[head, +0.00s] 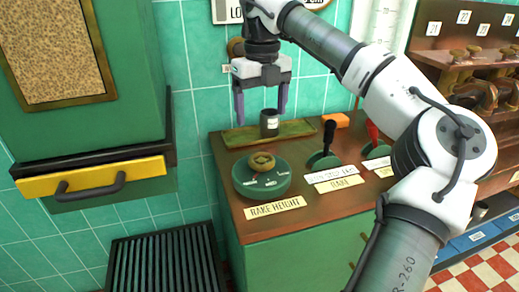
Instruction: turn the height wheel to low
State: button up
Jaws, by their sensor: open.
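The height wheel is a small brass knob (261,161) on a round green dial (262,184) with small white marks. It sits on the left of the wooden counter top, behind a label (275,207) reading RAKE HEIGHT. The marks are too small to read, so I cannot tell the wheel's setting. My gripper (262,115) points down with its two purple fingers apart. It appears above and behind the wheel, not touching it.
A green tray (300,128) lies at the counter's back, with an orange block (336,120) nearby. A black lever (326,142) and a red lever (373,135) stand right of the wheel. A green cabinet (140,120) with a yellow-fronted drawer is at left.

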aim_at(261, 158)
notch_tip(261, 158, down, 12)
jog(key=shift+r, duration=0.1)
dwell(0.4)
jog(key=c, duration=1)
